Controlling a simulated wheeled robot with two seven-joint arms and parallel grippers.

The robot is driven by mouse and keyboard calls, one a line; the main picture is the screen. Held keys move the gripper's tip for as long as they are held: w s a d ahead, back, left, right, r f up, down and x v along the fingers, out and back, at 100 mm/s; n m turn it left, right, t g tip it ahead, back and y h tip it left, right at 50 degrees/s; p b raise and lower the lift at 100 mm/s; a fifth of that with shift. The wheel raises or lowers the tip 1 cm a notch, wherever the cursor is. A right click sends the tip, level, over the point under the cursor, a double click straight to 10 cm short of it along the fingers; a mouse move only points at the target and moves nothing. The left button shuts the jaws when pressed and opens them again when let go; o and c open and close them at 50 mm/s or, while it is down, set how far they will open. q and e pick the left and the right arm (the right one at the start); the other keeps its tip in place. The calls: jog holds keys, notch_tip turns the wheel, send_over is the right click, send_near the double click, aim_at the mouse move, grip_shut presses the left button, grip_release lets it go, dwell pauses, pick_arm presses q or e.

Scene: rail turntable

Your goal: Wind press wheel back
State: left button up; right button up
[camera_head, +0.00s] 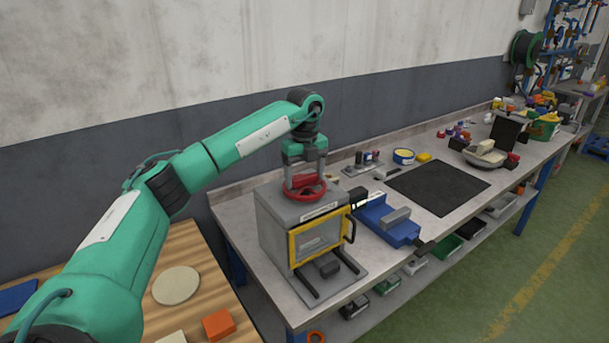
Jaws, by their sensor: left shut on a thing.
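The press (283,234) is a grey box with a yellow-framed front window (318,238) and a black handle at its right side. It stands at the left end of the grey workbench. Its red wheel (311,191) lies flat on top. My left gripper (305,182) comes down from above and is shut on the red wheel, with its fingers at the wheel's rim and centre. The fingers hide part of the wheel. My right gripper is not in view.
A blue vise (388,220) stands just right of the press, and a black mat (437,188) lies beyond it. A wooden table (196,249) with a round beige disc (176,285) and an orange block (218,325) is at front left. A grey wall runs behind the bench.

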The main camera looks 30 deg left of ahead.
aim_at(305, 175)
pick_arm(q)
jog(key=shift+r, duration=0.15)
jog(key=o, duration=1)
jog(key=shift+w+r, duration=0.1)
jog(key=shift+r, duration=0.35)
jog(key=shift+r+b, duration=1)
jog(key=shift+r, duration=5.4)
